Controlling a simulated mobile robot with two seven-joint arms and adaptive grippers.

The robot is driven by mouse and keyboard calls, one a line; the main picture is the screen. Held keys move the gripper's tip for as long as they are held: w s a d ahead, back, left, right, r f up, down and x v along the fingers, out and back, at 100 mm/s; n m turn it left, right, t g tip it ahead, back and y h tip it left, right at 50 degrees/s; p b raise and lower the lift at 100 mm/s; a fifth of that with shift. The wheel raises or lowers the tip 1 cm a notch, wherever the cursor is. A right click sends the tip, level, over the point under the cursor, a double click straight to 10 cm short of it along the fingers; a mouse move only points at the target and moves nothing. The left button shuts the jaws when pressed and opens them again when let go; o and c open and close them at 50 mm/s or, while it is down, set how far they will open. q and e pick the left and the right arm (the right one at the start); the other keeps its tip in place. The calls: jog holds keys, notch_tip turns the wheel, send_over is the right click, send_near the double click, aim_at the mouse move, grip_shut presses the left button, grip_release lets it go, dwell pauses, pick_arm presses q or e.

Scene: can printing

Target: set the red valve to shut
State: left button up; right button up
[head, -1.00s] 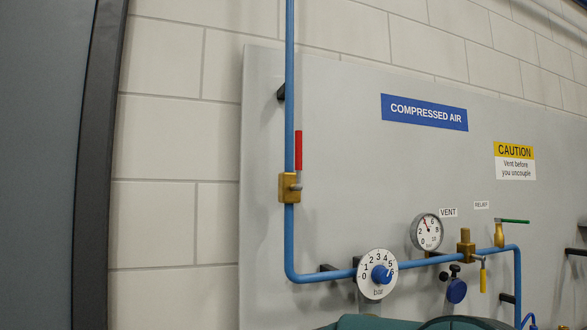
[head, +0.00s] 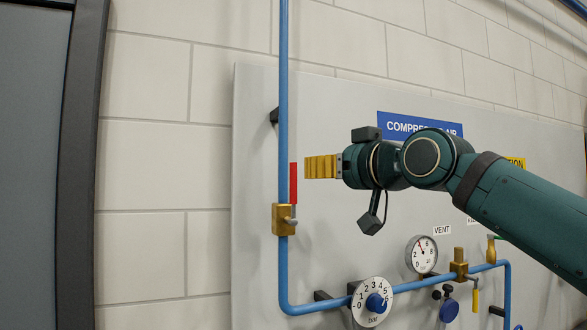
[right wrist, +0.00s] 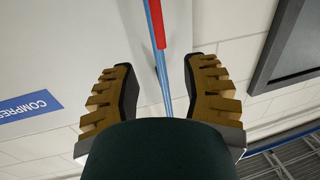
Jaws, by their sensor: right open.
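The red valve (head: 293,183) has a red lever that points straight up, in line with the blue vertical pipe (head: 284,120). Its brass body (head: 283,219) sits on that pipe. My right gripper (head: 308,167) is just right of the upper end of the red lever in the head view, with its yellow fingers pointing left. In the right wrist view my right gripper (right wrist: 162,75) is open, and the red lever (right wrist: 156,22) shows beyond and between the spread fingers. The gripper does not hold the lever. My left gripper is not in view.
A dial regulator (head: 372,302), a pressure gauge (head: 422,253), a brass vent valve (head: 459,264) and a green-handled relief valve (head: 491,249) line the lower pipe. My right arm partly covers the blue sign (head: 392,127). The wall left of the pipe is clear.

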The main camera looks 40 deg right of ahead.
aim_at(296, 171)
jog(key=w, duration=0.3)
jog(key=w+p, duration=0.1)
jog(key=w, duration=0.3)
jog(key=w+d+p, duration=0.1)
jog(key=w, duration=0.2)
jog(key=shift+w+d, duration=0.1)
jog(key=shift+w, duration=0.3)
jog(key=shift+o, duration=0.2)
grip_shut()
